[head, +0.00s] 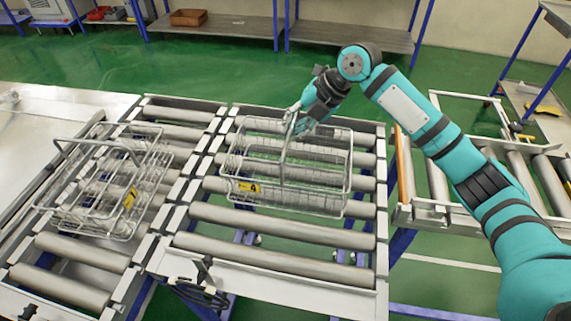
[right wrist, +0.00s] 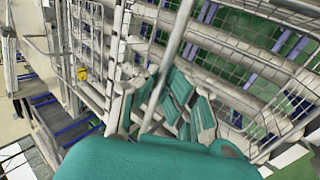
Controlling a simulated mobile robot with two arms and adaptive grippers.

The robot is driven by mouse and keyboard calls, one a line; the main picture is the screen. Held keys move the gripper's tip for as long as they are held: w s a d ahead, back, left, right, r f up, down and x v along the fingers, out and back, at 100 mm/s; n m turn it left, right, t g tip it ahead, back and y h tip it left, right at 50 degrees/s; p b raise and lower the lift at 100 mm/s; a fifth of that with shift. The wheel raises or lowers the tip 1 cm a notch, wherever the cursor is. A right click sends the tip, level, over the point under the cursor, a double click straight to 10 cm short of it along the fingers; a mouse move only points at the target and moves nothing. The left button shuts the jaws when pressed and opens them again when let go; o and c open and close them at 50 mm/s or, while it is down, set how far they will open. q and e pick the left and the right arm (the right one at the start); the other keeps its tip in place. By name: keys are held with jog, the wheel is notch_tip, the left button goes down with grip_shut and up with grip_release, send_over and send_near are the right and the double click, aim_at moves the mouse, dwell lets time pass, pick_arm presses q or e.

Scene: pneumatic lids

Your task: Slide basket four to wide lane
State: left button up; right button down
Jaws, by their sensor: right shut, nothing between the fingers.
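A wire basket (head: 320,188) with a yellow tag (head: 250,187) stands upright on the rollers of the wider middle lane (head: 280,240). The tag's digit looks like a 4, but it is small. A second wire basket (head: 75,213), also with a yellow tag (head: 130,198), sits on the narrower left lane (head: 75,285). My right gripper (head: 292,122) is shut and empty at the far side of the middle basket, close to its raised handle. In the right wrist view its fingers (right wrist: 168,103) are beside the handle bar (right wrist: 170,60); contact cannot be told. My left gripper is out of view.
A metal rail separates the two lanes. Another roller conveyor (head: 500,185) stands to the right, across a gap. A flat metal table (head: 30,150) lies left. Shelves (head: 340,35) with a brown bin (head: 188,17) stand along the back. Rollers before the middle basket are clear.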

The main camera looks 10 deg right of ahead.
aim_at(284, 152)
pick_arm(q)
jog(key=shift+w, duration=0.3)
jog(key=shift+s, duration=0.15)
pick_arm(e)
jog(key=shift+r, duration=0.15)
jog(key=shift+s+a+p, duration=0.2)
jog(key=shift+s+a, duration=0.05)
jog(key=shift+s, duration=0.3)
jog(key=shift+s+a+p, duration=0.2)
jog(key=shift+s, duration=0.3)
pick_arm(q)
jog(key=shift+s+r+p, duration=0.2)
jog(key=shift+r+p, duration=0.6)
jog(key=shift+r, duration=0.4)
pick_arm(e)
jog(key=shift+s+a, duration=0.35)
jog(key=shift+s, duration=0.5)
jog(key=shift+s+a, duration=0.4)
jog(key=shift+s, duration=0.5)
jog(key=shift+s+a, duration=0.35)
jog(key=shift+s, duration=0.6)
pick_arm(q)
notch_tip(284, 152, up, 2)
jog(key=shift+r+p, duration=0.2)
jog(key=shift+p, duration=1)
pick_arm(e)
jog(key=s+a, duration=0.2)
jog(key=s, duration=0.4)
jog(key=shift+s+a, duration=0.25)
jog(key=shift+a, duration=0.15)
